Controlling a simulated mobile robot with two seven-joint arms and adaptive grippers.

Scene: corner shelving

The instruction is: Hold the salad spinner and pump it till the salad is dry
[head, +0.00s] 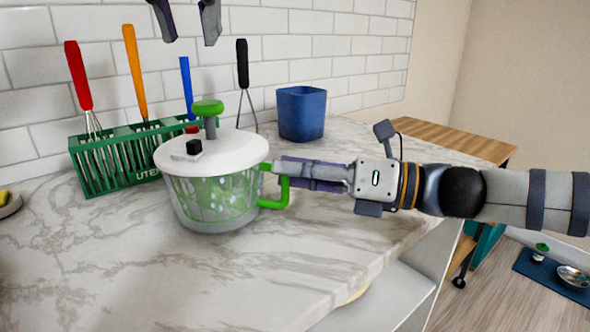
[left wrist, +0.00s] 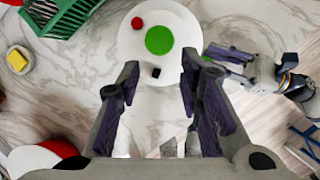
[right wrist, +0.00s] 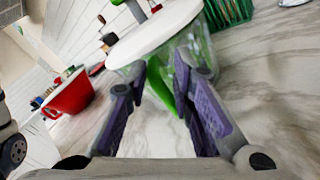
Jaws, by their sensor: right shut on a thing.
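The salad spinner (head: 212,200) stands upright on the marble counter, with a clear bowl, green contents inside and a white lid. Its green pump knob (head: 208,107) stands raised on a grey stem; it also shows from above in the left wrist view (left wrist: 159,40). A black button (head: 194,147) and a red button (left wrist: 137,23) are on the lid. My right gripper (head: 274,168) is shut on the spinner's green side handle (right wrist: 160,87). My left gripper (head: 190,42) is open and empty, pointing down above the knob, apart from it.
A green utensil rack (head: 120,160) with several utensils stands behind and left of the spinner. A blue container (head: 301,113) is behind to the right, near the tiled wall. The counter in front of the spinner (head: 120,265) is clear. A red pot (right wrist: 72,94) shows in the right wrist view.

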